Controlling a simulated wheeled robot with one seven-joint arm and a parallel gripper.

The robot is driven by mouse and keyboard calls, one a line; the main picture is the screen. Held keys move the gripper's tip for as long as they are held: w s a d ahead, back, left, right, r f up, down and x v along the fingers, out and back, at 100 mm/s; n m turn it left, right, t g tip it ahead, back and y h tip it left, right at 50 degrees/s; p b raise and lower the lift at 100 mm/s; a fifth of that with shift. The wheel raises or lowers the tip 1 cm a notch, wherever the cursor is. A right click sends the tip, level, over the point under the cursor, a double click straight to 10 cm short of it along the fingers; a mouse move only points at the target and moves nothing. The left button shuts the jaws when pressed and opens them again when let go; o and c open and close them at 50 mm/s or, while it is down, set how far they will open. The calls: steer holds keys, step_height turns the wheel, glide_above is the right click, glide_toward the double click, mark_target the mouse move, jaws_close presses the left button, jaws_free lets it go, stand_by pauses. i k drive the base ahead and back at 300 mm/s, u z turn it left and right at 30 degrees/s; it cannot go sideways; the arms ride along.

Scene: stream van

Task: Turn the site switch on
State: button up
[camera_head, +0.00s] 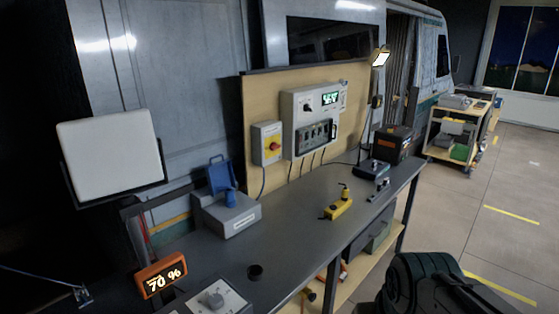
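No label in view is large enough to read as the site switch, so I cannot tell for certain which control it is. A red rotary handle on a yellow plate (272,147) is on a grey box on the wooden backboard. Beside it, a grey panel (296,104) carries a lit green display, a dark knob and a row of small switches. On the bench, a grey box (234,219) has a blue part on top and a raised blue flap (220,174). A knob box (215,301) is at the bottom edge, partly cut off. My gripper's fingers do not show.
The dark bench (290,228) holds a yellow block (339,209), small dark devices (372,168) and a black-and-orange case (392,143). An orange display (162,274) reads 70 %. A loaded trolley (457,130) stands behind. The floor at right is open.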

mark_target(274, 146)
steer(key=u, duration=0.05)
steer(key=k, duration=0.55)
steer(key=z, duration=0.9)
steer(key=i, duration=1.95)
steer(key=u, duration=0.85)
